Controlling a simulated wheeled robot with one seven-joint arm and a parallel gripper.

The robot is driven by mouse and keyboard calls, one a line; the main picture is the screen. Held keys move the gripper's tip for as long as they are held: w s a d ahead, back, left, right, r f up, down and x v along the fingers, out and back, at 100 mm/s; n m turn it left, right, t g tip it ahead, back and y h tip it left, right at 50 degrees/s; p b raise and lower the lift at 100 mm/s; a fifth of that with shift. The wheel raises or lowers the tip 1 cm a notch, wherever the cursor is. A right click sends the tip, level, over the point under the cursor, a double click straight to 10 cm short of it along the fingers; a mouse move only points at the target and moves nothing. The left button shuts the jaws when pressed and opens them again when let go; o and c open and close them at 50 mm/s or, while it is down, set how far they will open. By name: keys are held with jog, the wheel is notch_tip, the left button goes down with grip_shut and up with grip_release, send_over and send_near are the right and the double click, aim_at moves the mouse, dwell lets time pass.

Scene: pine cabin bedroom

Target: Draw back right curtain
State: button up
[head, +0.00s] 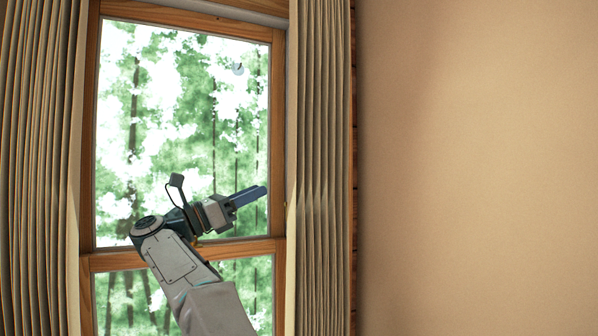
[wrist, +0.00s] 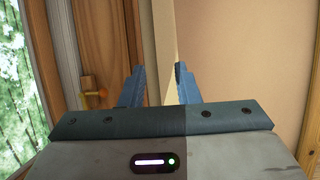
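The right curtain (head: 320,150) is a beige pleated cloth. It hangs in narrow folds along the right side of the window in the head view. My gripper (head: 264,190) points right in front of the window, with its fingertips a little left of the curtain's near edge in the picture. In the wrist view the two blue fingers of my gripper (wrist: 159,70) stand apart, so it is open. A pale upright edge, likely the curtain's, shows beyond and between the fingertips. I cannot tell whether it lies between them, and no cloth is visibly pinched.
The wood-framed window (head: 180,120) shows green trees outside. A left curtain (head: 40,150) hangs gathered at the left. A bare tan wall (head: 480,170) fills the right. A brass-coloured latch (wrist: 92,97) sits on the wooden frame left of the fingers in the wrist view.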

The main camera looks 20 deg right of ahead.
aim_at(291, 176)
jog(key=p+x, duration=0.4)
jog(key=x, duration=0.8)
jog(key=shift+s+d+r, duration=0.1)
jog(key=shift+d+r, duration=0.05)
jog(key=shift+d, duration=0.1)
grip_shut()
